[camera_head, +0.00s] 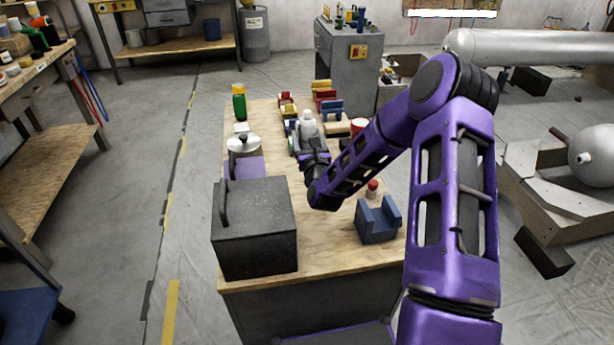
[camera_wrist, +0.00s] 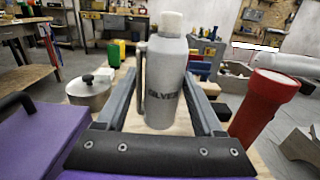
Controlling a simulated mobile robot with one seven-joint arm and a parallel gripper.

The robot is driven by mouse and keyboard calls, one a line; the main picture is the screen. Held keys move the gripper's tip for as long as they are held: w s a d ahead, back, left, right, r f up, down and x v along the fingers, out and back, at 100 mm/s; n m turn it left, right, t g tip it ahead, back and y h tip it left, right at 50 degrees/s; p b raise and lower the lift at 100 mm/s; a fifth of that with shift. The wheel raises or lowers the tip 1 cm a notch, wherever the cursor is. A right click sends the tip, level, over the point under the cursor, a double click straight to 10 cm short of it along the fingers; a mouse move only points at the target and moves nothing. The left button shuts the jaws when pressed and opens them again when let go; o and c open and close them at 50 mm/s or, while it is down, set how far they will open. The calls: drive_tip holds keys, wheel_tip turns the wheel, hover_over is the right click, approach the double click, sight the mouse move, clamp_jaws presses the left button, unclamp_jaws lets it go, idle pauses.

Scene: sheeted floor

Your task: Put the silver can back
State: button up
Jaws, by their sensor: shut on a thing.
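The silver can (camera_wrist: 165,85) is a grey canister with a pale cap, a side handle and dark lettering. It stands upright between the two fingers of my gripper (camera_wrist: 163,88) in the wrist view. My gripper is shut on it. In the head view the can (camera_head: 308,127) shows over the middle of the wooden worktop (camera_head: 325,250), just beyond my gripper (camera_head: 309,142). I cannot tell whether its base touches the worktop.
A lidded pot (camera_head: 243,146) and a large dark box (camera_head: 255,228) stand to the left. A red cylinder (camera_wrist: 264,106) stands close on the right. A blue cradle-shaped block (camera_head: 377,222) is at the near right. A green bottle (camera_head: 239,103) and coloured holders (camera_head: 325,97) are farther back.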

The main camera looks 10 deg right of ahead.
drive_tip(key=f, duration=0.3)
drive_tip(key=f+b, duration=0.1)
drive_tip(key=f, duration=0.1)
drive_tip(key=shift+w, duration=0.3)
drive_tip(key=shift+f, duration=2.2)
drive_tip(key=shift+f, duration=0.15)
drive_tip(key=o, duration=0.8)
drive_tip(key=s, duration=1.2)
drive_tip(key=shift+s, duration=0.1)
